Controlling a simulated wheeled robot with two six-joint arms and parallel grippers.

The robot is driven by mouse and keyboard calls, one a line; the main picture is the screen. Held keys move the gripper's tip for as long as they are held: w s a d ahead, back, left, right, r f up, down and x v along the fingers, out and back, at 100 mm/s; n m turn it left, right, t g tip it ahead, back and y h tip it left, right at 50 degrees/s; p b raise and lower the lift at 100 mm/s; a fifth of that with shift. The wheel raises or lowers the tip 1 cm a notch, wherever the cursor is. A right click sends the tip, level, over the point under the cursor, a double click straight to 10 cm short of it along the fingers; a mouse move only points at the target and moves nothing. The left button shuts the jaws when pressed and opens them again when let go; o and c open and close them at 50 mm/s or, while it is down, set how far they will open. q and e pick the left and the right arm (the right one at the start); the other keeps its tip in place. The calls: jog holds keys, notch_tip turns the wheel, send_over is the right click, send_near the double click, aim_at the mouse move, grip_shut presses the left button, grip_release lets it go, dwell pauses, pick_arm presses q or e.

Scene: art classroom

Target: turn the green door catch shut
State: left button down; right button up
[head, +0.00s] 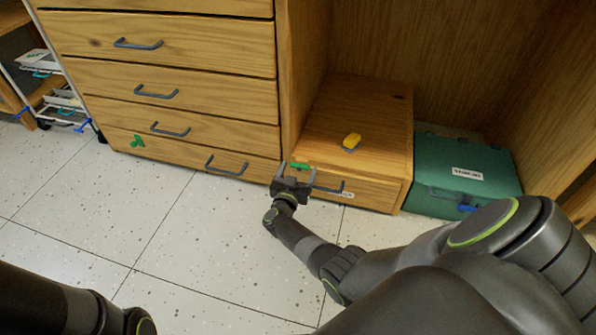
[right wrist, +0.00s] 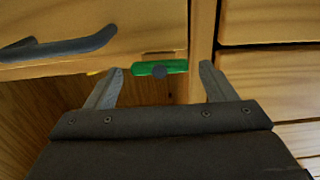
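The green door catch (head: 301,166) is at the upper left front of the low wooden unit (head: 375,125), beside the tall drawer cabinet. In the right wrist view the green catch (right wrist: 175,67) is a bar lying about level, with a dark round pivot at its middle. My right gripper (head: 296,174) is open in front of it. In the right wrist view its fingertips (right wrist: 162,70) stand apart on either side of the catch, with a gap at each end. I cannot tell whether either finger touches it. My left gripper is out of view.
A grey handle (head: 328,188) is just right of my right gripper. A yellow block (head: 352,140) lies on the wooden unit. A green box (head: 470,170) stands to the right. Another green catch (head: 137,141) is on the drawer cabinet (head: 185,85). The floor in front is clear.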

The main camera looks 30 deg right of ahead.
jog(key=c, duration=0.9)
jog(key=shift+m, duration=0.3)
jog(key=m, duration=0.3)
jog(key=shift+s+f+m, duration=0.1)
jog(key=shift+m, duration=0.2)
jog(key=m+b, duration=0.1)
jog(key=m, duration=0.3)
jog(key=shift+d+f+m, duration=0.1)
jog(key=shift+m, duration=0.2)
jog(key=shift+s+f+m+b, duration=0.1)
jog(key=shift+m+b, duration=0.5)
jog(key=shift+m, duration=1.65)
jog(key=shift+f+m+b, duration=0.1)
jog(key=shift+m+b, duration=0.45)
jog(key=shift+m, duration=1.7)
jog(key=shift+r, duration=0.1)
